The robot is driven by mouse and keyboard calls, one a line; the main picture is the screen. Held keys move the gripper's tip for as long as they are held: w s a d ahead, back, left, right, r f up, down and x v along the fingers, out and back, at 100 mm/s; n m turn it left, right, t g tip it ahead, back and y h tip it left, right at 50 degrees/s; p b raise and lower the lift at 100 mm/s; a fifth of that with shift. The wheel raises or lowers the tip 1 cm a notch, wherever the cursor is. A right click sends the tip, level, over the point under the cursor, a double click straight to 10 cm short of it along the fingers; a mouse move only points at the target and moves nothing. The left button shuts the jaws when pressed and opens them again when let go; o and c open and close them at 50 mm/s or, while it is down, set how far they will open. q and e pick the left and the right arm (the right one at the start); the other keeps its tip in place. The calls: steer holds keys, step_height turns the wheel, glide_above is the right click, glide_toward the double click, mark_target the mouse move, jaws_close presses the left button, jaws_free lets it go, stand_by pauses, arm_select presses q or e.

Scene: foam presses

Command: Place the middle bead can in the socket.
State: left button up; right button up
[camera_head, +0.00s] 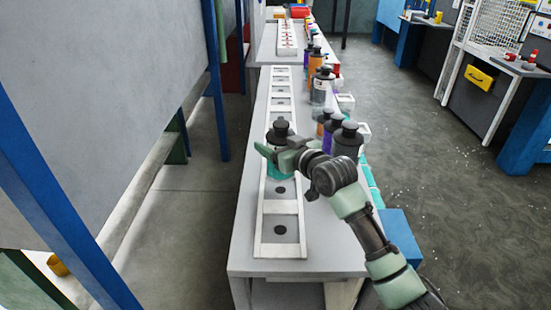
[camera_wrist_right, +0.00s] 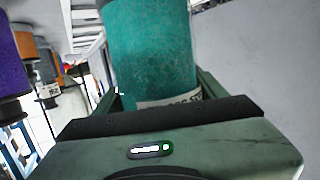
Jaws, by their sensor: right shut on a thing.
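My right gripper (camera_head: 279,153) reaches in from the right and is shut around a teal bead can with a dark cap (camera_head: 281,129). The can is upright over the long white socket rack (camera_head: 258,225). In the right wrist view the teal can body (camera_wrist_right: 150,50) sits between the fingers, with a pale label low on it. The gripper and arm hide part of the can, and I cannot tell whether its base is seated in a socket or just above. Nearer sockets with dark round centres (camera_head: 279,229) are empty. My left gripper is not in view.
Dark-capped cans (camera_head: 347,141) stand right of the rack, one purple (camera_wrist_right: 12,65) in the wrist view. More cans (camera_head: 322,88) line the bench further back. A grey panel (camera_head: 100,80) stands left. The bench's near end (camera_head: 300,268) is clear.

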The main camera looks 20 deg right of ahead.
step_height(320, 180, down, 5)
steer(key=shift+f, duration=0.1)
stand_by(0.3)
steer(key=shift+f, duration=0.15)
steer(key=o, duration=1.8)
steer(key=shift+c, duration=0.2)
steer(key=v, duration=1.2)
steer(key=shift+b, duration=0.4)
